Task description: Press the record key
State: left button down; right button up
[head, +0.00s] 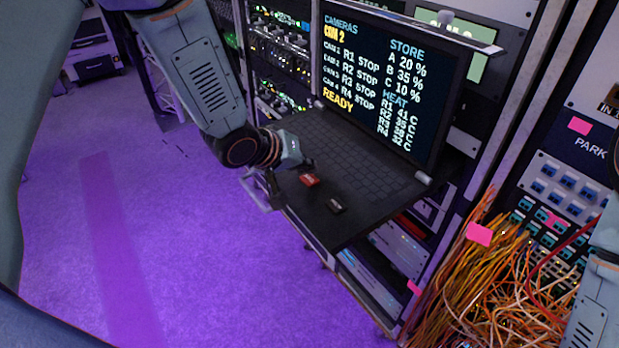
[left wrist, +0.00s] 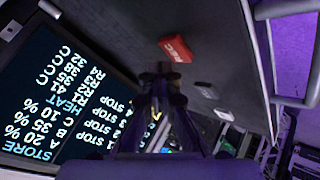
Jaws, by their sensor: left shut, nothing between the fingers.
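The record key is a red block (head: 309,180) on the front part of the dark keyboard drawer (head: 365,205), below the screen. In the left wrist view the red key (left wrist: 178,48) reads REC. My left gripper (head: 297,163) hangs just beside and above it at the drawer's left front; its fingers (left wrist: 160,76) are shut and empty, with a visible gap to the key in the left wrist view. The screen (head: 385,75) shows CAM 2, R1 to R4 STOP and READY. My right gripper is out of view.
A small dark key with a pale top (head: 336,206) sits right of the red key. A grey handle (head: 258,192) juts from the drawer's left side. Orange cables (head: 490,290) bunch at the lower right by the patch panel (head: 560,195). The purple floor (head: 200,270) is open at left.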

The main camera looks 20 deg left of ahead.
pick_arm(q)
jog(key=shift+s, duration=0.1)
jog(key=shift+f, duration=0.45)
jog(key=shift+f, duration=0.4)
dwell(0.8)
jog(key=shift+r, duration=0.1)
jog(key=shift+r+p, duration=0.8)
jog(key=shift+p, duration=0.15)
